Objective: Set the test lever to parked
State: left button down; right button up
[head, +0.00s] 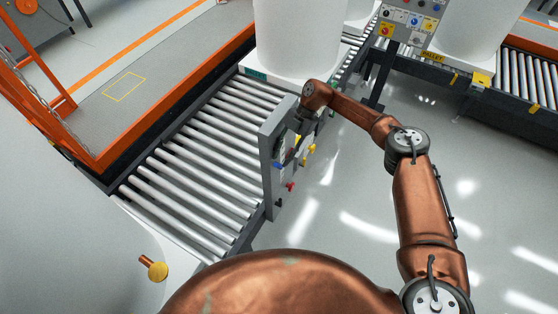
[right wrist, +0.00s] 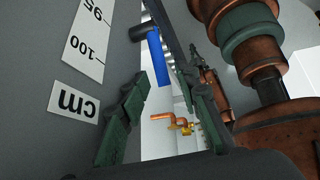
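A grey control panel (head: 268,172) stands upright at the side of the roller conveyor in the head view, with small blue, yellow and red parts on it. My right gripper (head: 296,147) is close to this panel, small and partly hidden by its own arm. In the right wrist view a lever with a blue handle (right wrist: 160,56) shows between and beyond the fingertips. I cannot tell for sure that it is the test lever, nor its set position. My right gripper (right wrist: 160,100) is open there, with no object seen gripped. My left gripper is out of view.
The roller conveyor (head: 195,165) runs beside the panel, with a large white tank (head: 300,40) at its far end. A button box (head: 410,20) stands further back. Open floor lies to the right.

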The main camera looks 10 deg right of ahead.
jog(key=shift+v, duration=2.65)
jog(key=shift+d, duration=0.1)
jog(key=shift+c, duration=0.2)
